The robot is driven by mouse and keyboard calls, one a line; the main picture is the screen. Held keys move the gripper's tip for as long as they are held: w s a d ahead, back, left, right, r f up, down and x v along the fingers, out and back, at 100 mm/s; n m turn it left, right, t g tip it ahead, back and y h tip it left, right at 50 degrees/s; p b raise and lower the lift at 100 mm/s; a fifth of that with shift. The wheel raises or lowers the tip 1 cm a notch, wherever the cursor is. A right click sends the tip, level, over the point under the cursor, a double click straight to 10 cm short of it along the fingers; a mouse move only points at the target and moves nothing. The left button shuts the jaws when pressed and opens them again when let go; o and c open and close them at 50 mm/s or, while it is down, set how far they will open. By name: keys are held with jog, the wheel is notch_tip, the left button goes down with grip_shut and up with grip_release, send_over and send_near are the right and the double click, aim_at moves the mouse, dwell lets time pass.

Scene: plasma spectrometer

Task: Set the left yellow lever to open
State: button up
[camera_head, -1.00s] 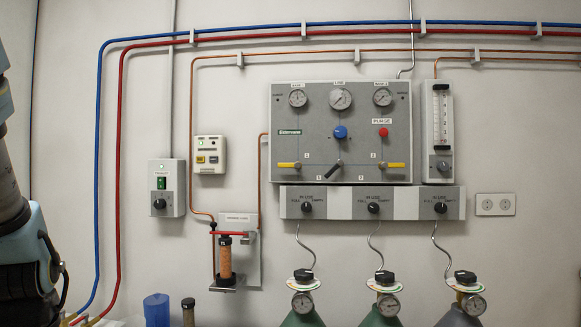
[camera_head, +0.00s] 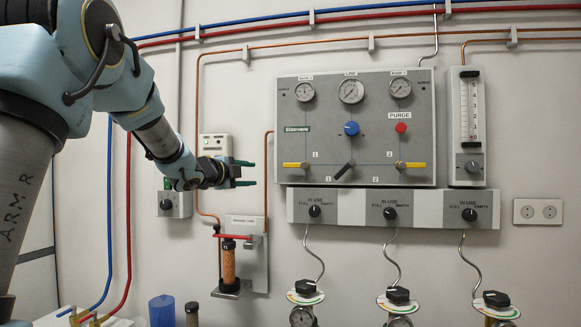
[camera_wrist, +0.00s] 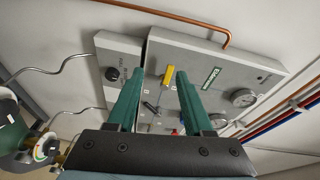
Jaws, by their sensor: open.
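The left yellow lever (camera_head: 296,165) lies horizontal at the lower left of the grey gas panel (camera_head: 362,176) in the head view. It also shows in the wrist view (camera_wrist: 168,77), between my green fingers and beyond their tips. A second yellow lever (camera_head: 410,165) lies horizontal at the panel's lower right. A black lever (camera_head: 343,171) between them is tilted. My gripper (camera_head: 254,172) is open and empty, left of the panel and at about the left lever's height in the head picture. In the wrist view my gripper (camera_wrist: 158,82) has its fingers well apart, touching nothing.
A grey strip with several black knobs (camera_head: 389,213) runs below the panel. A white control box (camera_head: 215,148) and a filter cartridge (camera_head: 228,262) are on the wall near my gripper. A copper pipe (camera_head: 266,180) runs left of the panel. Gas regulators (camera_head: 398,296) stand below.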

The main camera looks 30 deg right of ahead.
aim_at(289, 165)
jog(key=w+d+m+p, duration=0.1)
jog(key=d, duration=0.3)
jog(key=w+d+r+m+g+h+p, duration=0.1)
jog(key=d, duration=0.4)
jog(key=d+r+p, duration=0.1)
jog(key=d+p, duration=0.1)
jog(key=d, duration=0.2)
jog(key=shift+w+d+r+m+g+h, duration=0.2)
jog(key=shift+w+d+m+g+h, duration=0.1)
jog(key=shift+w+m, duration=0.1)
grip_shut()
dwell(0.8)
